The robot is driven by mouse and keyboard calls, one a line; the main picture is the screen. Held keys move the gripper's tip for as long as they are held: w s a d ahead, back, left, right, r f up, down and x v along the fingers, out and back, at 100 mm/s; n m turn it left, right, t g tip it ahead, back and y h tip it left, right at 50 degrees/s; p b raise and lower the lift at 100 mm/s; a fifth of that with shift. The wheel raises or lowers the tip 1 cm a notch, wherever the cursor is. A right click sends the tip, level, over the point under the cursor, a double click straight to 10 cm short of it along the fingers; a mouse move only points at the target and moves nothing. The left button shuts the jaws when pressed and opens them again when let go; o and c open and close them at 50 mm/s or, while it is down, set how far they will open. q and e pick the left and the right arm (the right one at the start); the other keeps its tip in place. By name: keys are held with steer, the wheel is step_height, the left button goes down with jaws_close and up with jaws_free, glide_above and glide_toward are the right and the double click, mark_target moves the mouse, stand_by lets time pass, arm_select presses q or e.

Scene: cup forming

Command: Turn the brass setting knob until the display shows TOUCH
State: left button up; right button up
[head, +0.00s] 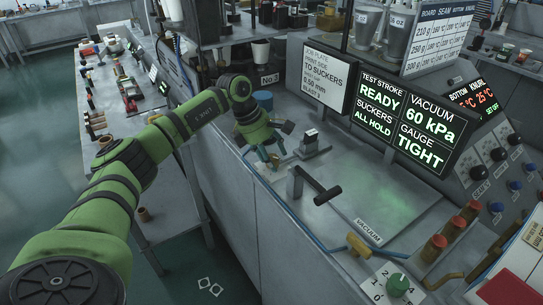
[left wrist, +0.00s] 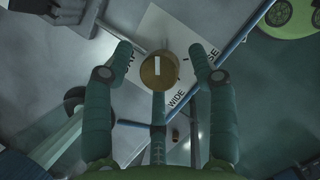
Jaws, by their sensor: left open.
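The brass setting knob (left wrist: 160,72) shows in the left wrist view, round with a white pointer line, on a white plate (left wrist: 185,30). One label on the plate reads WIDE; the others are partly covered. My left gripper (left wrist: 160,52) is open, with one finger on each side of the knob and a third below it. Gaps show beside the knob; contact with the third finger is unclear. In the head view my left gripper (head: 271,153) is low over the bench and hides the knob. The display (head: 408,115) reads GAUGE TIGHT. My right gripper is not in view.
A small grey block device (head: 312,145) and a black-handled lever (head: 318,187) stand right of my left gripper. A green knob (head: 398,284) and red-topped posts (head: 450,230) are at the front right. The bench plate (head: 385,200) is mostly clear.

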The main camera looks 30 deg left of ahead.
arm_select(q)
steer(key=v, duration=1.2)
steer(key=shift+d, duration=0.25)
